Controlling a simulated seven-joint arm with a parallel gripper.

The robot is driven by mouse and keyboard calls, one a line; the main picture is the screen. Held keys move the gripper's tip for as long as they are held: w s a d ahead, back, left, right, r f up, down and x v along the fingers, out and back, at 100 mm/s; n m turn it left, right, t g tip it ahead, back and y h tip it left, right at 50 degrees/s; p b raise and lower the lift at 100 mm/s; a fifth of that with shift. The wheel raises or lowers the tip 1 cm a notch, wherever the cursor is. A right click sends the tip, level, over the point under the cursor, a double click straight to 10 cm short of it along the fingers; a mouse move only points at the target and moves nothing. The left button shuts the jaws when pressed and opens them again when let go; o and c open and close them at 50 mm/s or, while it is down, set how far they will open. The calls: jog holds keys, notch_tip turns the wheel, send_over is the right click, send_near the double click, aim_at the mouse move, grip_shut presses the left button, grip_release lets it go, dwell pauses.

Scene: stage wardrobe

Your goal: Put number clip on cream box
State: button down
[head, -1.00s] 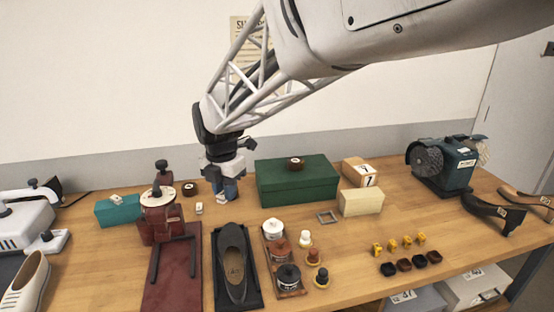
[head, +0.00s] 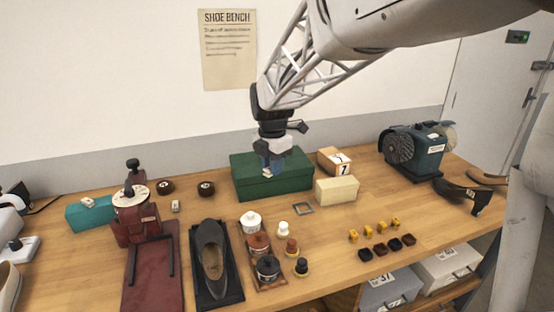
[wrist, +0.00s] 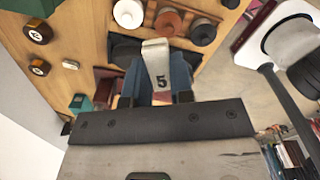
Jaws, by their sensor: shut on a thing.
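A pale number clip (wrist: 160,62) marked 5 is between my gripper's blue fingers (wrist: 158,88) in the wrist view. In the head view my gripper (head: 268,172) is shut on the clip (head: 267,175), raised in front of the green box. The cream box (head: 336,189) stands on the bench to the right of my gripper and apart from it. Its top is bare.
The green box (head: 245,186) is behind my gripper. A wooden box marked 7 (head: 335,161) stands behind the cream box. Several polish jars (head: 258,246) and a dark shoe (head: 210,248) are nearer. A grinder (head: 425,148) stands at right.

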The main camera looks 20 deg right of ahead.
jog(key=s+d+m, duration=0.2)
jog(key=d+m, duration=0.1)
jog(key=d, duration=0.8)
jog(key=s+d+m, duration=0.2)
jog(key=d, duration=0.9)
notch_tip(320, 180, down, 11)
jog(key=shift+w, duration=0.1)
send_over(338, 181)
jog(key=shift+a+f, duration=0.1)
jog(key=shift+f, duration=0.7)
jog(key=shift+f, duration=1.75)
